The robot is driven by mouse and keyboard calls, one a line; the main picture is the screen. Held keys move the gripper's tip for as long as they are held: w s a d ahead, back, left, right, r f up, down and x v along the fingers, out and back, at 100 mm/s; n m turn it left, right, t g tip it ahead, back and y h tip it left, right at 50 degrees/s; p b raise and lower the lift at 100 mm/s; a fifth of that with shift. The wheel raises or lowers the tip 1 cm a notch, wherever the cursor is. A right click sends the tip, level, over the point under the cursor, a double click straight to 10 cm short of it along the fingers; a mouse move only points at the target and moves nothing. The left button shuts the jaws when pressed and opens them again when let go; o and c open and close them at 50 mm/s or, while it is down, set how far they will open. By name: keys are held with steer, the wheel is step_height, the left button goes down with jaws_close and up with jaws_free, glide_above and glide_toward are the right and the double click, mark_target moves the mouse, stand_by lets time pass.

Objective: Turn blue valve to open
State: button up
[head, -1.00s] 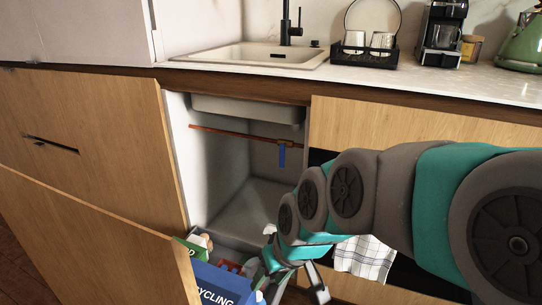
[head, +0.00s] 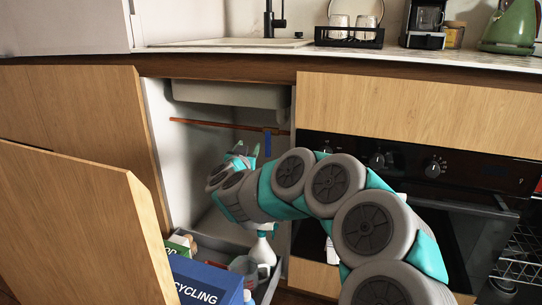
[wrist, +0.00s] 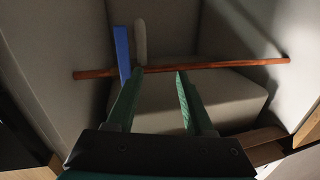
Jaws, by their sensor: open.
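The blue valve handle (head: 267,143) hangs down from the copper pipe (head: 205,123) inside the open cabinet under the sink. In the wrist view the handle (wrist: 122,50) stands across the pipe (wrist: 235,65), just left of my left finger. My gripper (head: 246,152) is inside the cabinet, left of the handle in the head view. In the wrist view my gripper (wrist: 160,74) is open, with nothing between the fingers. The fingertips overlap the pipe in the picture; I cannot tell if they touch it.
A pulled-out drawer holds a blue recycling bin (head: 205,283) and a white spray bottle (head: 262,252) below my arm. An open wooden door panel (head: 75,225) stands at left. The oven (head: 430,180) is at right. A pale rod (wrist: 140,40) is beside the handle.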

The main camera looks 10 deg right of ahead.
mark_target(269, 150)
steer(key=d+f+h, duration=0.1)
steer(key=d+f+m+g+h, duration=0.1)
steer(key=d, duration=0.1)
steer(key=d+f+h, duration=0.1)
steer(key=shift+s+d+f+m+b, duration=0.15)
steer(key=shift+d+f+m+b, duration=0.1)
steer(key=shift+f+m+b, duration=0.05)
steer(key=shift+b+x, duration=0.55)
steer(key=shift+x, duration=3.3)
steer(key=shift+d, duration=0.1)
jaws_close()
